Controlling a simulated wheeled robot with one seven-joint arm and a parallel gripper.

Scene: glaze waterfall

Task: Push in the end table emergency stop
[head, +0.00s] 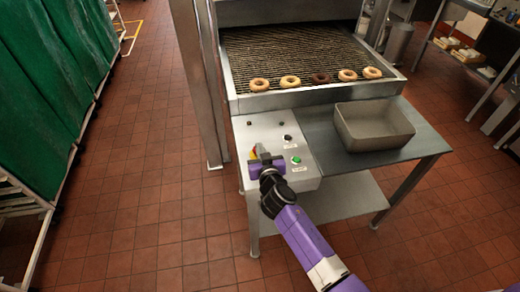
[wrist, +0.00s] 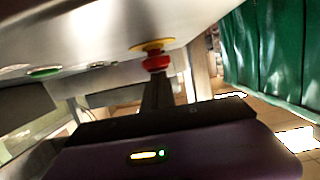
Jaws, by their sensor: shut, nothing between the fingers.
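The emergency stop (head: 254,152) is a red button on a yellow collar, on the light metal control panel (head: 258,130) at the left of the end table (head: 385,160). In the head view it is partly hidden behind my gripper (head: 262,156). In the wrist view the red emergency stop (wrist: 157,62) shows clearly, straight ahead of the fingertips. My gripper, also in the wrist view (wrist: 157,78), is shut and empty. Its tips are at or very near the red button's face; I cannot tell whether they touch.
A green button (head: 296,160) and a dark knob (head: 287,138) are on the same panel, right of my gripper. A grey bin (head: 375,128) stands on the table. Behind is a wire conveyor (head: 290,55) with several donuts. Green curtains (head: 45,80) hang at left.

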